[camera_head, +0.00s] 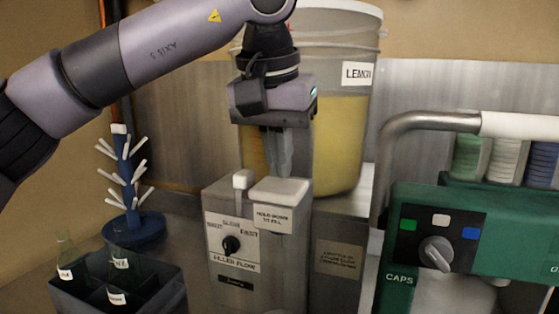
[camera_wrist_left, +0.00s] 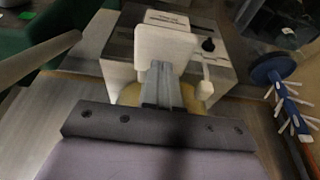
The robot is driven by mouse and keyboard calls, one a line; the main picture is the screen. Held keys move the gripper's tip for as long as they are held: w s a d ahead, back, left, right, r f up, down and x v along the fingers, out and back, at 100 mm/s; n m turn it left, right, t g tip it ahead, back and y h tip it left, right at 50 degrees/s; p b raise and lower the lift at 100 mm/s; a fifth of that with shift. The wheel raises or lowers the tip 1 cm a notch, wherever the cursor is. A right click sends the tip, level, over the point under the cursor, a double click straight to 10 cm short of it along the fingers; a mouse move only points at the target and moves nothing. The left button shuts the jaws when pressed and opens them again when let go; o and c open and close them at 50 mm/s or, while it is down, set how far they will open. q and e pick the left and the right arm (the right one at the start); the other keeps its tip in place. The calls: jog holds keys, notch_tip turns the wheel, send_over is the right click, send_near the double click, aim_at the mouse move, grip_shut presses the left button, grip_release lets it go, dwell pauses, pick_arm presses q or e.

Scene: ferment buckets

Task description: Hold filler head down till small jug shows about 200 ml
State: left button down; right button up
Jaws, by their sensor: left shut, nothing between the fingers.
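The filler box (camera_head: 262,248) stands in the middle, with a dial and a "FILLER FLOW" label on its front. On its top is a white pad (camera_head: 280,190), above a label reading "HOLD DOWN TO FILL"; the pad also shows in the left wrist view (camera_wrist_left: 165,45). My left gripper (camera_head: 278,172) points down with its fingers together and empty, tips at the pad's back edge. In the left wrist view its fingers (camera_wrist_left: 160,70) overlap the pad; I cannot tell whether they touch or press it. I cannot make out the small jug or any level. My right gripper is not in view.
A bucket labelled "LEMON" (camera_head: 340,140) with yellow liquid stands behind the filler. A small white knob (camera_head: 243,179) is left of the pad. A blue bottle tree (camera_head: 130,220) and a dark bottle crate (camera_head: 150,292) are at left. A green caps machine (camera_head: 405,250) with a bent pipe is at right.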

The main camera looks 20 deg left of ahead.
aim_at(280, 227)
pick_arm(q)
jog(key=shift+f, duration=0.4)
jog(key=shift+f, duration=0.1)
notch_tip(280, 227, down, 9)
jog(key=b, duration=0.4)
jog(key=shift+f, duration=0.1)
jog(key=shift+s, duration=0.1)
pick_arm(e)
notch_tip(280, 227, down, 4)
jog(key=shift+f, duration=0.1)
pick_arm(q)
jog(key=shift+d, duration=0.1)
